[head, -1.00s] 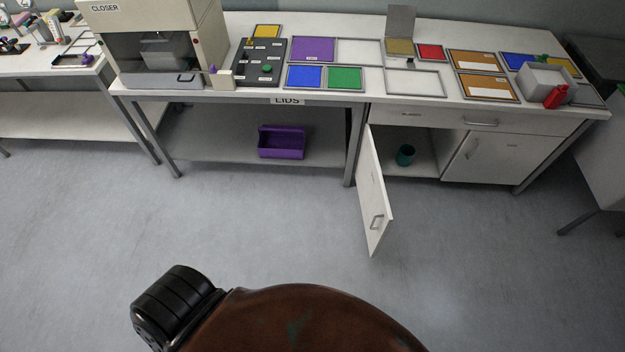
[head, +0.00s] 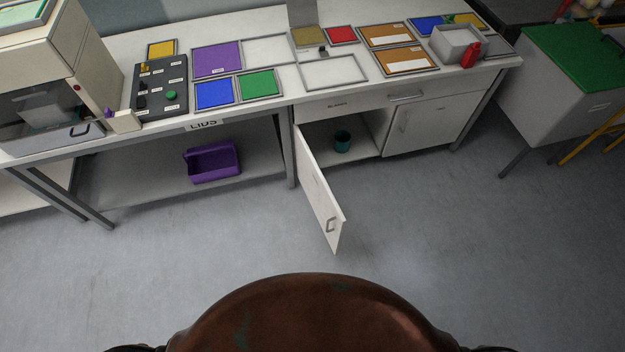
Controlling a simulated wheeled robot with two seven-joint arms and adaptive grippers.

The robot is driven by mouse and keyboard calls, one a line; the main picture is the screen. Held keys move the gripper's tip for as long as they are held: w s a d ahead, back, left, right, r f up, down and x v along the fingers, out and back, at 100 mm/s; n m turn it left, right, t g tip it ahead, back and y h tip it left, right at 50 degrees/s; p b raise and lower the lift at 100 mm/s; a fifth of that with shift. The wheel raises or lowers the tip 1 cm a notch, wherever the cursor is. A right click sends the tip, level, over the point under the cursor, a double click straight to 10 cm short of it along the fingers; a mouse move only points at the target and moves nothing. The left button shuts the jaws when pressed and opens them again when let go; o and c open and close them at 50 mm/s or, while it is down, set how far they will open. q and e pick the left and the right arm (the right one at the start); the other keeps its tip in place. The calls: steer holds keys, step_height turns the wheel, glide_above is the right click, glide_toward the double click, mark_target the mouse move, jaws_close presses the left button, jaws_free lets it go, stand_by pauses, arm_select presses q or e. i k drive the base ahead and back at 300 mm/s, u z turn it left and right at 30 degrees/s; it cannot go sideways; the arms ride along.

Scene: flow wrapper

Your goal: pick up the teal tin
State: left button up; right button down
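The teal tin (head: 342,141) stands upright on the floor of the open cupboard under the right part of the bench. It is small and round with a dark open top. The cupboard's left door (head: 319,194) is swung open toward me, to the left of the tin. Neither of my grippers is in view. Only my own body shows at the bottom of the head view, well short of the cupboard.
A purple bin (head: 213,162) sits on the shelf under the bench. The right cupboard door (head: 426,119) is shut. A white box with a green lid (head: 580,68) stands at the right. The floor (head: 230,255) before the bench is clear.

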mark_target(342, 139)
steer(key=z, duration=0.2)
steer(key=k, duration=0.3)
steer(key=u, duration=1)
steer(key=i, duration=1.7)
steer(key=z, duration=0.65)
